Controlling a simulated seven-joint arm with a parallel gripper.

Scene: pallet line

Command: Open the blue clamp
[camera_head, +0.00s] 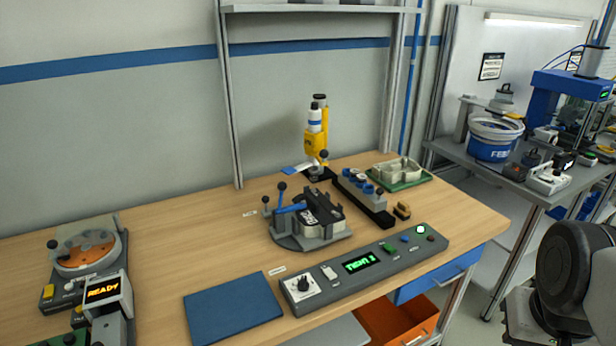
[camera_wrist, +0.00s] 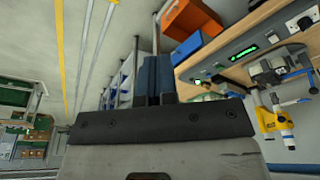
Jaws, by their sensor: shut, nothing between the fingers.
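The blue clamp (camera_head: 291,209) is on a grey fixture (camera_head: 296,241) in the middle of the bench in the head view. In the wrist view the fixture (camera_wrist: 270,75) shows small at the right, and the clamp's details cannot be made out. My gripper (camera_wrist: 156,70) is shut and empty in the wrist view, well away from the clamp. Its fingers are not visible in the head view.
A control box with a green display (camera_head: 358,264) and a blue mat (camera_head: 233,306) lie in front of the fixture. A yellow press (camera_head: 316,145) stands behind it. A dark block with round parts (camera_head: 361,195) is at its right. Bare wood lies left of the fixture.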

